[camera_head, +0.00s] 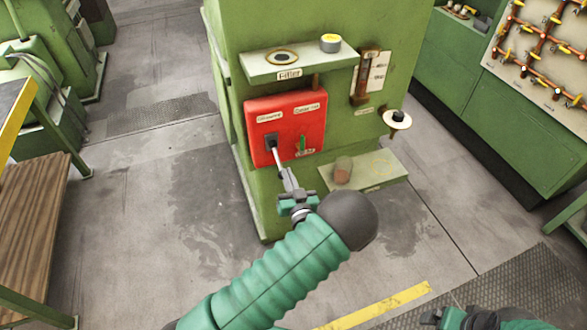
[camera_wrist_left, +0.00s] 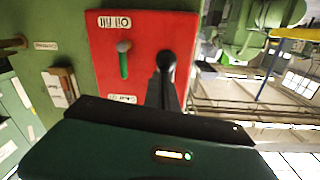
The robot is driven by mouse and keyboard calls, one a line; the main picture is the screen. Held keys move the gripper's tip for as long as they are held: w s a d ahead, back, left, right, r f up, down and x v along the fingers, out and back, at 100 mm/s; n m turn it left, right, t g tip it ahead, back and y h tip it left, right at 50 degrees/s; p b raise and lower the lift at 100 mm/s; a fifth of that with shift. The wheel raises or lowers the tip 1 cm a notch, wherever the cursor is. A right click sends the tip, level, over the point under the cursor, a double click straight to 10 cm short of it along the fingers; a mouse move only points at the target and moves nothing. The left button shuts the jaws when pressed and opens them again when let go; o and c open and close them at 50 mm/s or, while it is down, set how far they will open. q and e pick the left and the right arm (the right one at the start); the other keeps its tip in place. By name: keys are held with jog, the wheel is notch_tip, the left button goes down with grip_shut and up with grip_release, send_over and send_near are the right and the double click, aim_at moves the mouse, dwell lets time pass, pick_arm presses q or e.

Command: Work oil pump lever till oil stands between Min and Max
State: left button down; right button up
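The lever (camera_head: 277,154) has a dark mount and a pale rod that slants down from the red panel (camera_head: 314,119) on the green machine. My left gripper (camera_head: 287,180) is at the rod's lower end, its fingers close together and apparently shut on it.
A green-handled lever (camera_head: 301,145) sits close right of the held lever. Above is a filler shelf (camera_head: 302,68) with a round opening and a yellow-topped cap (camera_head: 330,43). A lower ledge (camera_head: 375,172) carries a brownish lump (camera_head: 343,169). Floor to the left is clear.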

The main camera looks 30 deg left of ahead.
pick_arm(q)
jog(key=w+a+r+g+h+p, duration=0.1)
jog(key=w+r+p, duration=0.1)
jog(key=r+p, duration=0.5)
jog(key=w+a+r+g+h+p, duration=0.1)
jog(key=a+r+p, duration=0.1)
jog(key=r+p, duration=0.5)
jog(key=s+d+r+n+g+h, duration=0.1)
jog(key=s+d+n+g+h, duration=0.1)
jog(key=s+d+n+g, duration=0.3)
jog(key=s+d+n, duration=0.1)
jog(key=s+d, duration=0.1)
jog(key=d, duration=0.2)
jog(key=shift+h, duration=0.4)
jog(key=shift+w+d, duration=0.1)
jog(key=shift+d, duration=0.15)
